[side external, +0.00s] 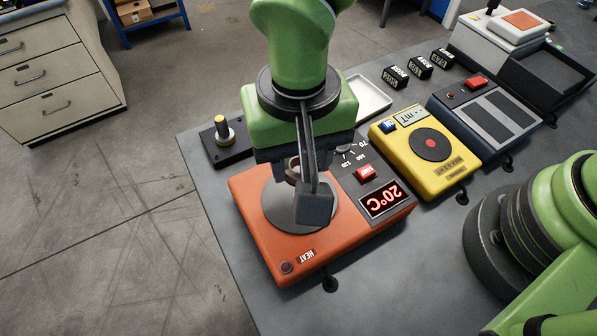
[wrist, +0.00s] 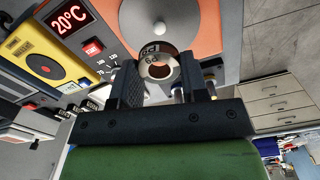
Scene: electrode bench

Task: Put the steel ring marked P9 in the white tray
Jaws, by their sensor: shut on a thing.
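The steel ring (side external: 292,170) is between the fingers of my gripper (side external: 298,186), over the grey disc of the orange hot plate (side external: 253,247). In the wrist view the ring (wrist: 158,66) shows dark characters on its rim, too small and turned to read surely as P9. My gripper (wrist: 160,82) is shut on it, with a dark finger on each side. I cannot tell whether the ring touches the disc. The white tray (side external: 374,99) lies behind my gripper in the side view, partly hidden by it; it is not clear in the wrist view.
A black base with a brass-topped post (side external: 223,134) stands left of my gripper. A yellow meter (side external: 447,170), a dark blue unit (side external: 440,116) and several small black labelled blocks (side external: 420,67) stand to the right. The bench's left edge is near the hot plate.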

